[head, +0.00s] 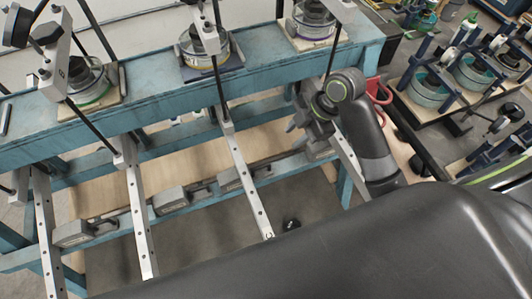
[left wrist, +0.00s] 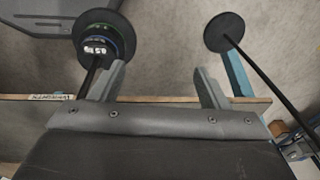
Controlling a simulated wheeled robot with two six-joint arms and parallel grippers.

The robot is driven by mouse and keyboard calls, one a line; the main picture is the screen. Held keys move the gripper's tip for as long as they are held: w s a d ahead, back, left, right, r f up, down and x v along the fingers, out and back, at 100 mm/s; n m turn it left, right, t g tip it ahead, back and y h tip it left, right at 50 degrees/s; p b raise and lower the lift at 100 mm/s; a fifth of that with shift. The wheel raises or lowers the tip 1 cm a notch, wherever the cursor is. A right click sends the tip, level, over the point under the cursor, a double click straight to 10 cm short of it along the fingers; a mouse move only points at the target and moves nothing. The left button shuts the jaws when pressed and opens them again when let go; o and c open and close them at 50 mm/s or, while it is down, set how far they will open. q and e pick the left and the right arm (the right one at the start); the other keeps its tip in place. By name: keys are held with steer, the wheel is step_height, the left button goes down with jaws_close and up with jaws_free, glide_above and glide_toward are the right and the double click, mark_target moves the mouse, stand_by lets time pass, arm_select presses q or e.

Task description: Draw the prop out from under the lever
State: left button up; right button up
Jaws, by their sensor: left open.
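Long grey levers with holes slope down from the blue bench in the head view, one (head: 250,185) in the middle and another (head: 140,220) to its left. Grey blocks that look like props sit along the lower rail beside the levers, such as one block (head: 170,200) and another (head: 74,233). My right gripper (head: 308,122) is by the bench's right end, above a further grey block (head: 318,151); its jaw opening is unclear. My left gripper (left wrist: 162,75) shows only in the left wrist view, fingers apart with nothing between them.
The blue bench (head: 150,92) carries several round canisters, such as one (head: 208,50), with black rods and grey clamps above. Red handles (head: 379,100) stand right of my right gripper. In the left wrist view, black discs (left wrist: 97,50) and (left wrist: 224,32) are beyond the fingers.

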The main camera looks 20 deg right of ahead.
steer(key=x, duration=0.3)
steer(key=p, duration=0.3)
glide_toward(266, 165)
steer(key=x, duration=0.6)
steer(key=shift+a, duration=0.1)
arm_select(q)
steer(key=shift+s+r, duration=1.3)
steer(key=shift+r, duration=0.05)
arm_select(e)
steer(key=shift+x, duration=0.85)
jaws_close()
